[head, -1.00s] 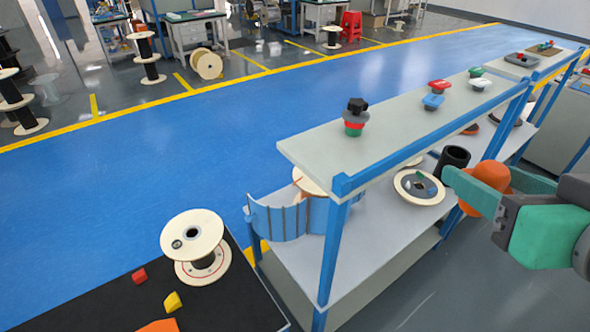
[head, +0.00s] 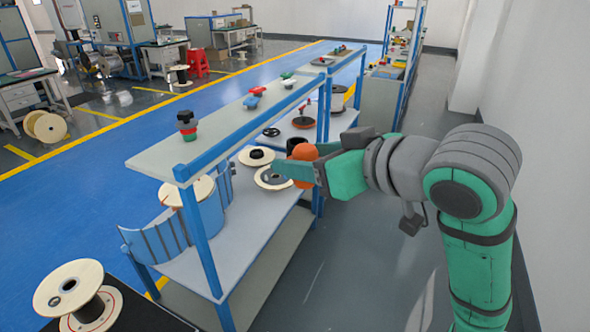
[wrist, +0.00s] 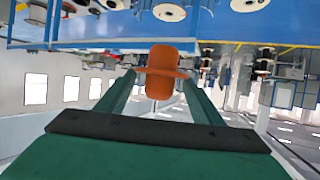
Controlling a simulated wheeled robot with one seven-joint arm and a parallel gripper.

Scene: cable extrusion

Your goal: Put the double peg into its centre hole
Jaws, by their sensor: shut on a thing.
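My gripper (head: 301,171) is shut on an orange double peg (head: 304,153), a rounded body with a wider flange round its middle. In the wrist view the peg (wrist: 161,72) sits between the green fingers (wrist: 160,80), clear of any surface. In the head view it is at the right side of the shelf rack, in front of it from this viewpoint. I cannot tell which hole is the peg's centre hole. A pale spool (head: 68,285) with a hole in its top disc stands on the black table at the lower left.
The blue-framed rack (head: 205,262) has a grey top shelf (head: 215,135) with small coloured parts. Its lower shelf holds reels (head: 257,156) and a curved blue panel (head: 155,240). Grey floor (head: 370,270) is free right of the rack. A white wall stands at far right.

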